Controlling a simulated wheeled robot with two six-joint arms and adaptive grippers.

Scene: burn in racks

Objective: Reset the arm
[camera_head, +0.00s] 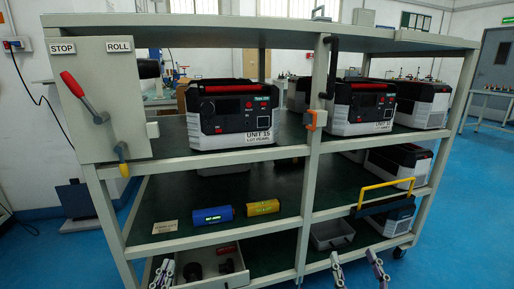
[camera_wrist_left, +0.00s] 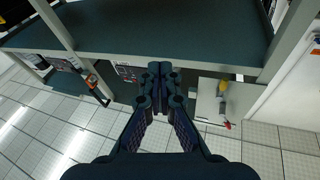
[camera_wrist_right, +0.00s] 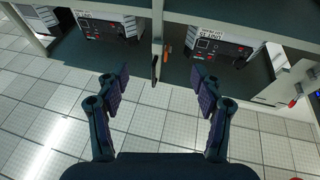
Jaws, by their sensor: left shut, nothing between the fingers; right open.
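My left gripper (camera_head: 162,273) is at the bottom left of the head view, in front of the rack's lowest shelf. In the left wrist view its fingers (camera_wrist_left: 158,80) are together with nothing between them. My right gripper (camera_head: 358,269) is at the bottom of the head view, right of the rack's middle post. In the right wrist view its two fingers (camera_wrist_right: 161,92) stand wide apart with nothing between them. Both grippers appear apart from the rack and its contents. The arm links behind them are mostly out of the head view.
The rack (camera_head: 310,185) fills the middle. A box with a red lever (camera_head: 85,97) is at its left. UNIT 15 (camera_head: 233,116) and another unit (camera_head: 360,106) stand on the upper shelf. A blue cylinder (camera_head: 212,215) and a yellow one (camera_head: 262,208) lie below. Blue floor (camera_head: 465,230) is free at right.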

